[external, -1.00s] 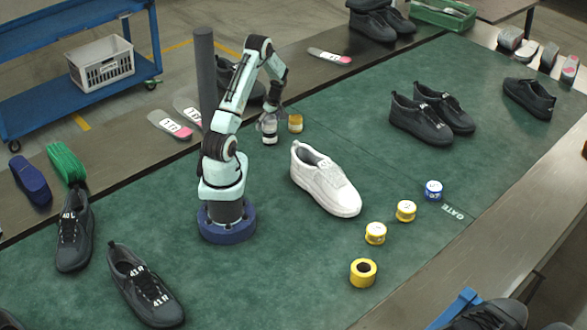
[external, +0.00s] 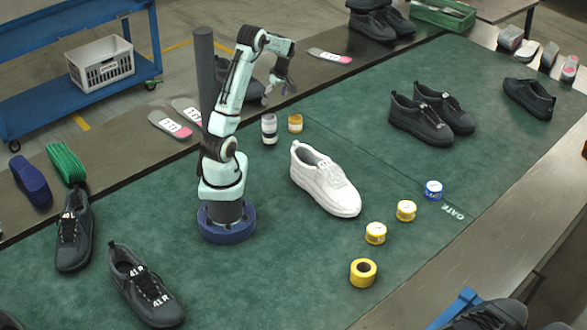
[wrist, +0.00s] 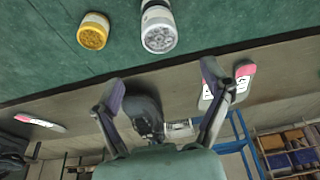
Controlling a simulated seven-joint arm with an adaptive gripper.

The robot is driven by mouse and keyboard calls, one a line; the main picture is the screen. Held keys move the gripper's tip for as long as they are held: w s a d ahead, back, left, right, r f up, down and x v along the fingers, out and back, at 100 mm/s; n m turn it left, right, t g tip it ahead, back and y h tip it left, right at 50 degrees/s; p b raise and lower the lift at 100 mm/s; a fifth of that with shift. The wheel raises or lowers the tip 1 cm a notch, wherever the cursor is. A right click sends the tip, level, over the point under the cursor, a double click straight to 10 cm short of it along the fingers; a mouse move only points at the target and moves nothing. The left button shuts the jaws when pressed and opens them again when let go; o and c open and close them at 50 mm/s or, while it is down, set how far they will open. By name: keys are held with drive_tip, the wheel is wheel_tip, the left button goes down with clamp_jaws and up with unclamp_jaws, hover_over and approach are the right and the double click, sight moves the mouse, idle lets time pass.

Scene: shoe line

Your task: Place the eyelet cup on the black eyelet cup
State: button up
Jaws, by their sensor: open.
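A small cup with a grey top (external: 269,119) stands in the external view, apparently stacked on a second white-banded cup (external: 269,138); the lower cup's own colour is hard to tell. In the wrist view the upper cup shows its grey, grainy top (wrist: 158,38), and part of the lower one shows at the frame's top edge (wrist: 155,4). My gripper (external: 279,93) is open and empty, raised above and beyond the stack. Its spread fingers (wrist: 163,80) hold nothing in the wrist view.
A yellow cup (external: 295,124) stands just right of the stack. A white shoe (external: 325,180) lies in front. Yellow cups (external: 375,233) and a blue cup (external: 433,190) stand at right. Dark shoes (external: 432,115) stand farther back.

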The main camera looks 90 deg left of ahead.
drive_tip(key=w+d+r+m+t, duration=0.1)
drive_tip(key=w+d+r+m, duration=0.3)
drive_tip(key=d, duration=0.5)
drive_tip(key=w+d+r+m+t, duration=0.1)
drive_tip(key=w+d+r+m, duration=0.1)
drive_tip(key=w+d+m, duration=0.55)
drive_tip(key=s+d+m, duration=0.5)
drive_tip(key=d+m, duration=0.2)
drive_tip(key=d, duration=0.3)
drive_tip(key=s+d+m+h, duration=0.1)
drive_tip(key=s+d+m, duration=0.4)
drive_tip(key=d, duration=0.6)
drive_tip(key=shift+d+r+m+h, duration=0.3)
drive_tip(key=shift+r+m, duration=0.15)
drive_tip(key=shift+m, duration=0.7)
